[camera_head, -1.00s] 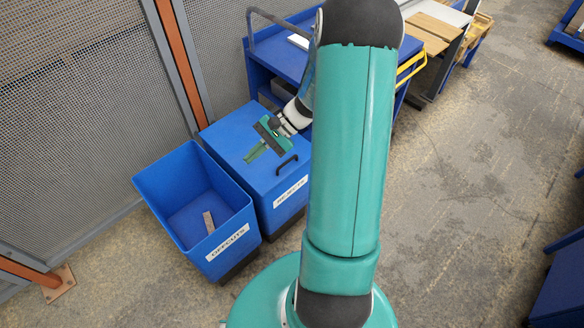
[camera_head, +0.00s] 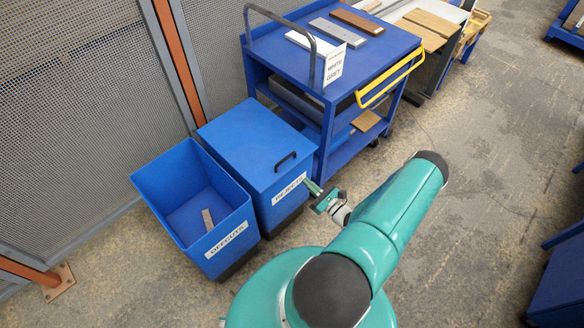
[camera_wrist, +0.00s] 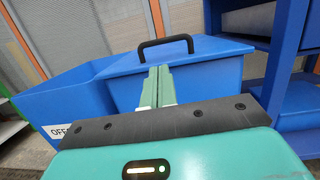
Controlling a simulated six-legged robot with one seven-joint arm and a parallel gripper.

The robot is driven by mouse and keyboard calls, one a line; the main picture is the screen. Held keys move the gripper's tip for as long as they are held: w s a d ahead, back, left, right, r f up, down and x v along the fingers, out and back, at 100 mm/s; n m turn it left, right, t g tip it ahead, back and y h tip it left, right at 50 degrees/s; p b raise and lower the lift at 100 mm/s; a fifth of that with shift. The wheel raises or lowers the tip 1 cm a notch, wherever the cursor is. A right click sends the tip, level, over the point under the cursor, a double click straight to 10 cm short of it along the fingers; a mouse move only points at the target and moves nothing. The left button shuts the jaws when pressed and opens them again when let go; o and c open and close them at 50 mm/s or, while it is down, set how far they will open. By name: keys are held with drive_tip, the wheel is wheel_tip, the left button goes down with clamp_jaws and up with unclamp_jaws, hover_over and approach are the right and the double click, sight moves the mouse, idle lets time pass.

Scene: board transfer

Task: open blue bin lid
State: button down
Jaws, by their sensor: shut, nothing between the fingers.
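The blue bin labelled REJECTS (camera_head: 275,206) stands on the floor with its flat blue lid (camera_head: 250,140) down. A black handle (camera_head: 286,161) is on the lid near its front right edge. My gripper (camera_head: 314,188) is shut and empty, beside the front right of this bin, below lid level. In the wrist view the fingertips of my gripper (camera_wrist: 158,70) are together. They point toward the lid (camera_wrist: 200,50), with the black handle (camera_wrist: 165,45) above them. I cannot tell whether the fingertips touch the bin.
An open blue OFFCUTS bin (camera_head: 225,240) with a small piece (camera_head: 208,220) inside stands directly left. A blue cart (camera_head: 385,48) with boards and a yellow handle (camera_head: 388,80) is behind and to the right. Mesh fencing (camera_head: 75,100) runs behind the bins.

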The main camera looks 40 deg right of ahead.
sight(292, 167)
drive_tip(key=shift+m+h, duration=0.4)
drive_tip(key=shift+h, duration=0.1)
drive_tip(key=w, duration=0.6)
drive_tip(key=w+r, duration=0.1)
drive_tip(key=w, duration=0.2)
drive_tip(key=shift+w, duration=0.2)
drive_tip(key=shift+r, duration=0.2)
